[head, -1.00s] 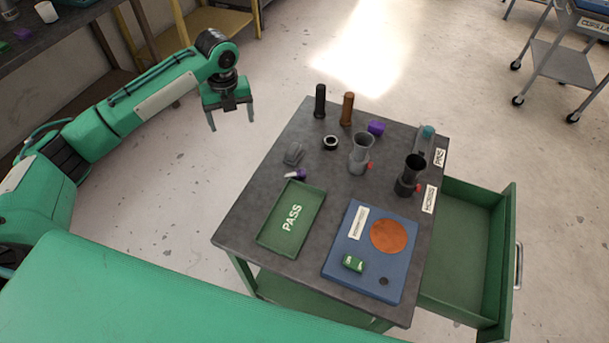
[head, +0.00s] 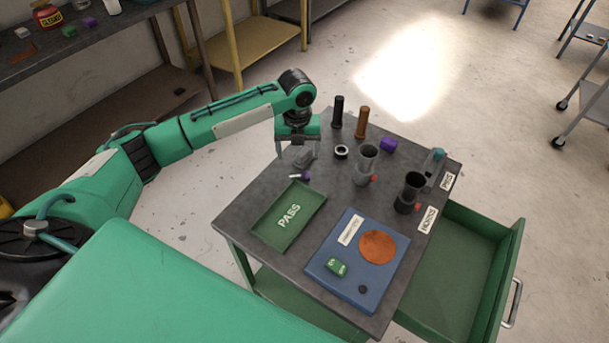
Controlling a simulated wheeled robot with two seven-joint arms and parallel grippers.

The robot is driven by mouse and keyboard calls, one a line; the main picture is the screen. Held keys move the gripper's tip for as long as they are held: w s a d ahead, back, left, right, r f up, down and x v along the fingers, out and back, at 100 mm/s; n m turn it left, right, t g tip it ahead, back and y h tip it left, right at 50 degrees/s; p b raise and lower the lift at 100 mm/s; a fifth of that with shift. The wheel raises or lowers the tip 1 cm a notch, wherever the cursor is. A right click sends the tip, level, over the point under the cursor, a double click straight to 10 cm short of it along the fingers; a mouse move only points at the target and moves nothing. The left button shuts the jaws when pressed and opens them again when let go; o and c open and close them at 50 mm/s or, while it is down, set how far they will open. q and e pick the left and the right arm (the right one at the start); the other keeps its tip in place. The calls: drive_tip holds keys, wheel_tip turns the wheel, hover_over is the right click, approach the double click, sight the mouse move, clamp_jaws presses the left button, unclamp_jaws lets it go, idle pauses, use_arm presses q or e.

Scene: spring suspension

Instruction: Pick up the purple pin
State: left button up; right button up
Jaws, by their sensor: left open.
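A small purple pin (head: 306,176) with a pale shaft lies on the dark table (head: 255,192), just behind the green PASS tray (head: 297,232). My left gripper (head: 298,153) is open and empty, pointing down above the table's back left part. Its fingers are beside or over a grey wedge-shaped part (head: 304,158), a short way behind the pin; I cannot tell the exact height. A larger purple block (head: 388,145) stands farther right. My right gripper is not in view.
A black cylinder (head: 338,112) and a brown one (head: 362,122) stand at the back. A blue board (head: 340,283) lies in front. A green drawer (head: 455,285) is open.

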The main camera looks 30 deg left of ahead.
sight(300, 176)
use_arm(q)
drive_tip(key=shift+f, duration=0.75)
drive_tip(key=shift+d+f, duration=0.15)
drive_tip(key=shift+f, duration=0.7)
wheel_tip(300, 176, down, 4)
drive_tip(key=shift+w+r+p, duration=0.1)
drive_tip(key=shift+r+p, duration=0.05)
drive_tip(key=shift+p, duration=0.6)
drive_tip(key=shift+f, duration=0.5)
drive_tip(key=c, duration=1)
drive_tip(key=shift+c, duration=0.7)
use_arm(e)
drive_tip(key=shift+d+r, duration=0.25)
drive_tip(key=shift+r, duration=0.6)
use_arm(q)
drive_tip(key=shift+r, duration=0.15)
